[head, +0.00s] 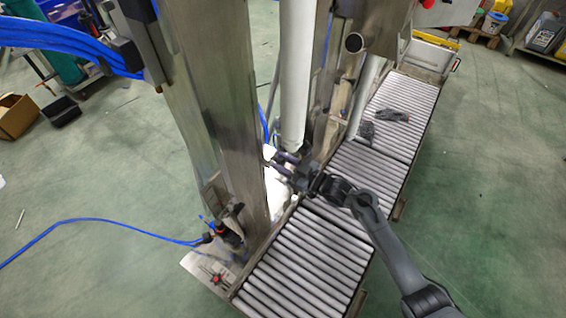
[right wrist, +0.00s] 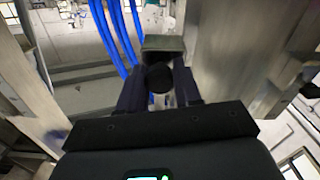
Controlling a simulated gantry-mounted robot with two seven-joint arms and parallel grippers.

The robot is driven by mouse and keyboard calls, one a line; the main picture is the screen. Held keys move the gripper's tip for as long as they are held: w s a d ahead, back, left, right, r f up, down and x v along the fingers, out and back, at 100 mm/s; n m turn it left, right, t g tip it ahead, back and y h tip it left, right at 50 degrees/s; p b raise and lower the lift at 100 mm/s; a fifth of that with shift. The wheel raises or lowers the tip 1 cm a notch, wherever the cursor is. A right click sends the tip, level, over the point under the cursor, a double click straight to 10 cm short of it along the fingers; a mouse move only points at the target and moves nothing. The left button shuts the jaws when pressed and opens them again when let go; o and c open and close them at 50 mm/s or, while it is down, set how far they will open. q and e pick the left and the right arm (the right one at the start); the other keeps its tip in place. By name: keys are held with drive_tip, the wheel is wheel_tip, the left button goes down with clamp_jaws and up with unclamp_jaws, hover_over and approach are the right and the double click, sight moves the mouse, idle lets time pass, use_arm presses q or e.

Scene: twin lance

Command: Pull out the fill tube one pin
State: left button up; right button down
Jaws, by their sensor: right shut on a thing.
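My right gripper (head: 277,162) reaches in from the right in the head view, over the roller conveyor, to the foot of a light grey upright tube (head: 296,75). In the right wrist view its two dark fingers are shut on a round black knob (right wrist: 160,78), which looks like the head of the pin. The knob sits in front of a grey metal block (right wrist: 163,47). I cannot tell how far the pin is in or out. In the head view the pin is hidden at the fingers. My left gripper is not in view.
A roller conveyor (head: 309,262) runs from front to back under my right arm. A thick steel column (head: 222,120) stands left of the tube. Dark objects (head: 391,115) lie on the far rollers. Blue hoses (right wrist: 116,35) hang close by the gripper. Green floor is clear at right.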

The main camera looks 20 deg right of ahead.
drive_tip(key=shift+s+d+r+p, duration=0.25)
drive_tip(key=shift+s+d+p, duration=0.35)
drive_tip(key=shift+p, duration=0.4)
drive_tip(key=shift+s+d+f, duration=0.1)
drive_tip(key=shift+s+f, duration=0.05)
drive_tip(key=shift+s, duration=0.2)
drive_tip(key=c, duration=1)
unclamp_jaws()
drive_tip(key=shift+o, duration=1.1)
drive_tip(key=shift+s+d+f, duration=0.1)
drive_tip(key=p+v, duration=0.2)
drive_tip(key=v, duration=0.8)
drive_tip(key=shift+s+d, duration=0.2)
drive_tip(key=shift+s, duration=0.1)
